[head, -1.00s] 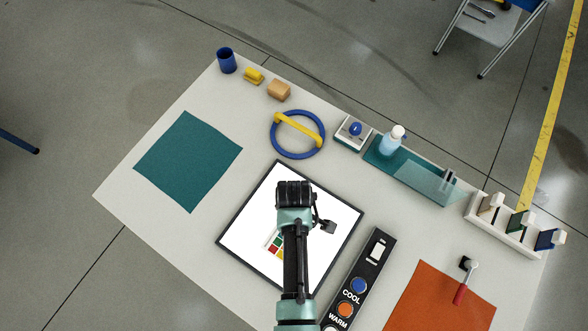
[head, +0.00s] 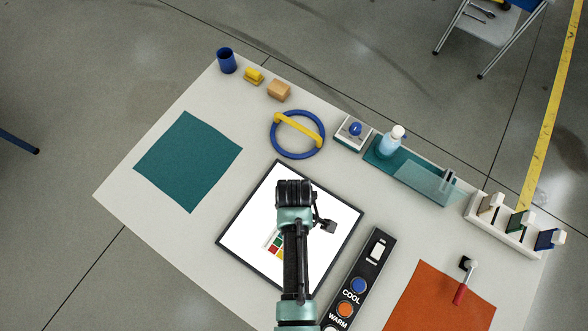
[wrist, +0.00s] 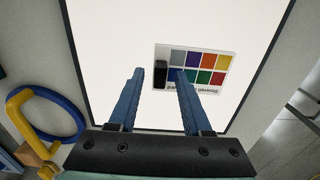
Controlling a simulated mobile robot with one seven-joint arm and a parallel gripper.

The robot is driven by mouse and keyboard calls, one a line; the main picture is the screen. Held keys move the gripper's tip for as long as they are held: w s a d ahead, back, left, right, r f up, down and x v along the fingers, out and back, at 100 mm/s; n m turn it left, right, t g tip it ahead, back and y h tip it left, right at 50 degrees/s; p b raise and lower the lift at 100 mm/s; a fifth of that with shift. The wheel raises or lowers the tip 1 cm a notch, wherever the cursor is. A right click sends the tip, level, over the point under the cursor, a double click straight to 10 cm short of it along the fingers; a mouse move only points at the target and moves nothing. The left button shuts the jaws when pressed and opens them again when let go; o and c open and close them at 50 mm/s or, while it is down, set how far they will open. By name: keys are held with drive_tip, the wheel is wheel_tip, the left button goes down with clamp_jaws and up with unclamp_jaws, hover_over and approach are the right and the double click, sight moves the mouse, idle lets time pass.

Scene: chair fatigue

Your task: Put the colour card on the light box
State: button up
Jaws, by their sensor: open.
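The light box (head: 335,222) is a white lit panel with a dark frame in the middle of the table. The colour card (wrist: 201,68), with rows of coloured squares and a black block at one end, lies on its white surface. In the head view the card (head: 274,245) is partly hidden by my arm. My gripper (wrist: 157,76) is open, with its two blue fingers apart and nothing held between them. In the wrist view the fingers point towards the card's black end; I cannot tell the height above the panel.
A control strip (head: 358,284) with COOL and WARM buttons stands right of the light box. A blue ring with a yellow bar (head: 298,134) lies behind it. A teal mat (head: 188,160) is left, and an orange mat (head: 440,299) is front right.

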wheel_tip(320, 180, up, 11)
drive_tip(key=w+r+m+t, duration=0.3)
drive_tip(key=w+r+t, duration=0.6)
drive_tip(key=w+r, duration=0.95)
drive_tip(key=w+r+m+t, duration=0.35)
drive_tip(key=r+t, duration=0.25)
drive_tip(key=r, duration=1.2)
wheel_tip(320, 180, up, 16)
drive_tip(key=s+f+m+t, duration=0.1)
drive_tip(key=s+m+t, duration=0.1)
drive_tip(key=t, duration=0.3)
drive_tip(key=s+r+m+t, duration=0.1)
drive_tip(key=s+r+t, duration=0.2)
drive_tip(key=s+r, duration=0.3)
drive_tip(key=s+r+m+t, duration=0.1)
drive_tip(key=s+r+t, duration=0.3)
drive_tip(key=r, duration=0.8)
drive_tip(key=shift+s+a+r, duration=0.25)
drive_tip(key=shift+s, duration=0.85)
drive_tip(key=shift+m, duration=0.25)
